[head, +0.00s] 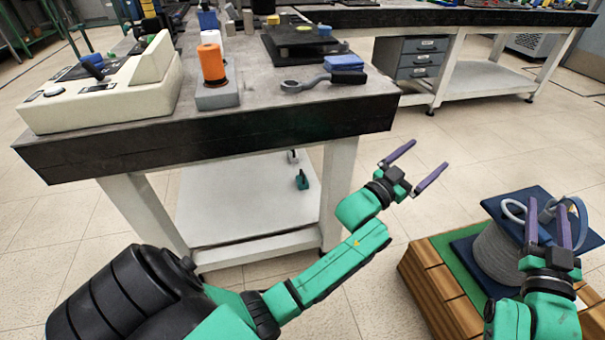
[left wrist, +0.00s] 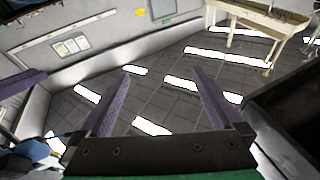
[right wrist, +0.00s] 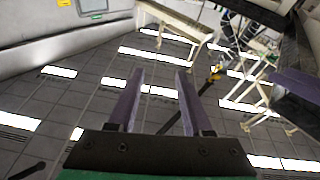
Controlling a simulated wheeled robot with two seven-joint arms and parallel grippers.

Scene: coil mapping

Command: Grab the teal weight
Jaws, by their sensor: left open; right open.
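A small teal weight (head: 302,181) with a dark top stands on the white lower shelf (head: 245,205) of the near table, close to the shelf's right side. My left gripper (head: 430,154) is open and empty, to the right of the table and well apart from the weight. It also shows open in the left wrist view (left wrist: 160,75). My right gripper (head: 547,203) is open, in front of a grey cable spool at the right. It is empty in the right wrist view (right wrist: 160,72). The weight shows in neither wrist view.
A small grey piece (head: 292,156) stands behind the weight. The table's dark edge (head: 220,138) and white leg (head: 338,190) frame the shelf. The cable spool (head: 495,255) sits on a wooden pallet (head: 440,290).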

